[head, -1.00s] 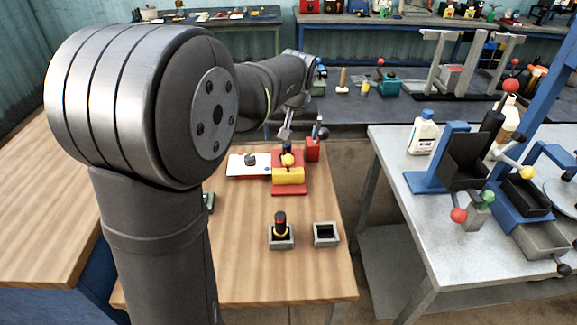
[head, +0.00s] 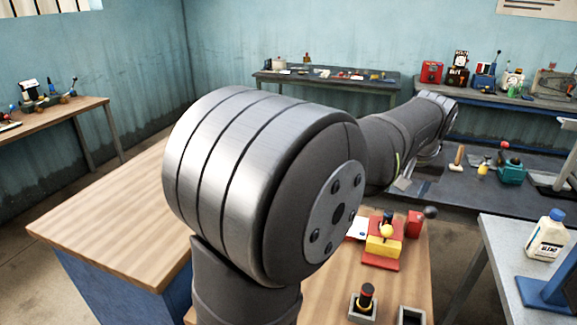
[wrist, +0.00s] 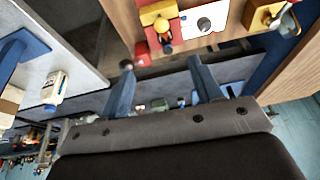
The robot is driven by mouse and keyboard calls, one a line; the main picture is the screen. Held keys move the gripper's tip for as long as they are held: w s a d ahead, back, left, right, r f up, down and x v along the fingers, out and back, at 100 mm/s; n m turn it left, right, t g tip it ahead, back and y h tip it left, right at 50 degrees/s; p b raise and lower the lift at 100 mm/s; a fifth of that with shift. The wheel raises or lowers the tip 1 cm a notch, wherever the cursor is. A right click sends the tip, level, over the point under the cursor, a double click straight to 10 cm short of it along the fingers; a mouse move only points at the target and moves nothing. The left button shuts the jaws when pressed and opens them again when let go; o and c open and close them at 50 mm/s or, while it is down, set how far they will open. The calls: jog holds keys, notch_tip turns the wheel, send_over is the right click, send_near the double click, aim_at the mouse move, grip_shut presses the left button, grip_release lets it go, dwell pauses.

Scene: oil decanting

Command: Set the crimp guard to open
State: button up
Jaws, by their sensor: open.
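The crimp device stands on the wooden table. It has a red base (head: 380,263), a yellow block (head: 383,245) on it, and a black post with a yellow knob (head: 387,230). I take the yellow block to be the guard, but cannot tell its setting. A red box (head: 414,224) with a dark ball-ended lever (head: 430,212) stands beside it. In the wrist view the yellow block (wrist: 158,12) is at the upper edge. My gripper (wrist: 164,86) is open and empty, its fingers apart, not touching the device. In the head view it is mostly hidden behind my arm.
A white plate (head: 356,229) lies left of the device. Two grey square holders stand nearer the front; one (head: 362,309) holds a black and red piece (head: 366,292). A grey table (head: 497,240) with a white bottle (head: 547,235) is at the right. My arm hides part of the wooden table.

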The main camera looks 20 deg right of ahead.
jog(key=f+n+g, duration=0.1)
jog(key=f, duration=0.2)
jog(key=w+a+f+n+g, duration=0.1)
jog(key=f+g, duration=0.1)
jog(key=f, duration=0.1)
jog(key=w+a+f+n+g+y, duration=0.1)
jog(key=f, duration=0.2)
jog(key=shift+a+f, duration=0.15)
jog(key=shift+f, duration=0.25)
jog(key=n+g+h, duration=0.9)
jog(key=n+h, duration=0.4)
jog(key=n, duration=0.2)
send_near(387, 230)
jog(key=x, duration=0.7)
jog(key=w+f+x, duration=0.1)
jog(key=x, duration=0.2)
jog(key=shift+s+d+f, duration=0.1)
jog(key=shift+s+d, duration=0.05)
jog(key=shift+d, duration=0.35)
